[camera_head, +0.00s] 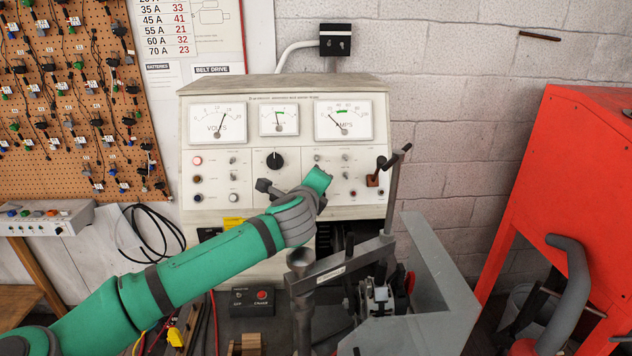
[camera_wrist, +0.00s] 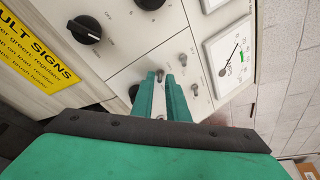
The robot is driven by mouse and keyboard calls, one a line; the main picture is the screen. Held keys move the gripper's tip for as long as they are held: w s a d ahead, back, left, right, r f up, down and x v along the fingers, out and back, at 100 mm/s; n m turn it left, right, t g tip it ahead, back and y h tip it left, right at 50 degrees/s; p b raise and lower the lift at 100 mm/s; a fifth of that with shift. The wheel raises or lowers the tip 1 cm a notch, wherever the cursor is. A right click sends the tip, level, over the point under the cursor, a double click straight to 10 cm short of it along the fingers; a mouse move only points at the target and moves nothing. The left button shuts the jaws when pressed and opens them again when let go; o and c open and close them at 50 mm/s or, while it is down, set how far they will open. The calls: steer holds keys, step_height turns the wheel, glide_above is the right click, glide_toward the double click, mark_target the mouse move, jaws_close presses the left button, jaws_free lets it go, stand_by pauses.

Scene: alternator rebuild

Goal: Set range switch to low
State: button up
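The test bench panel (camera_head: 212,158) faces me with dials, knobs and small toggle switches. I cannot read which switch is the range switch. Two metal toggles (camera_wrist: 183,60) (camera_wrist: 195,88) show to the right of my fingertips in the wrist view. Another small toggle (camera_wrist: 160,74) is at the fingertips. My gripper (camera_wrist: 162,82) points at the panel, its two green fingers a narrow gap apart, with nothing visibly held. I cannot tell whether it touches the toggle. In the head view my gripper (camera_head: 318,180) is before the panel's lower middle and hides part of it.
A black rotary knob (camera_head: 275,160) sits at panel centre, below three meters, including the amps meter (camera_head: 343,120). A crank and grey clamp stand (camera_head: 440,280) are close right of my arm. A red cabinet (camera_head: 575,180) stands far right. A pegboard (camera_head: 75,100) hangs left.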

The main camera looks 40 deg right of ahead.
jaws_close()
steer(key=shift+w+r+g+y, duration=0.1)
steer(key=shift+r+g+y, duration=0.05)
steer(key=shift+g+y, duration=0.15)
steer(key=shift+w+d+r+n+g+y, duration=0.15)
steer(key=shift+r+n+g+y, duration=0.15)
steer(key=shift+r+g+y, duration=0.4)
steer(key=shift+w+d+r+g+y, duration=0.1)
steer(key=shift+g+y, duration=0.3)
steer(key=shift+g, duration=0.3)
steer(key=shift+w+d+r+g+y, duration=0.1)
steer(key=shift+g+y, duration=0.3)
steer(key=shift+g, duration=0.3)
steer(key=shift+w+r+n+g+y, duration=0.1)
steer(key=shift+w+n+g+y, duration=0.05)
steer(key=shift+n+g+y, duration=0.2)
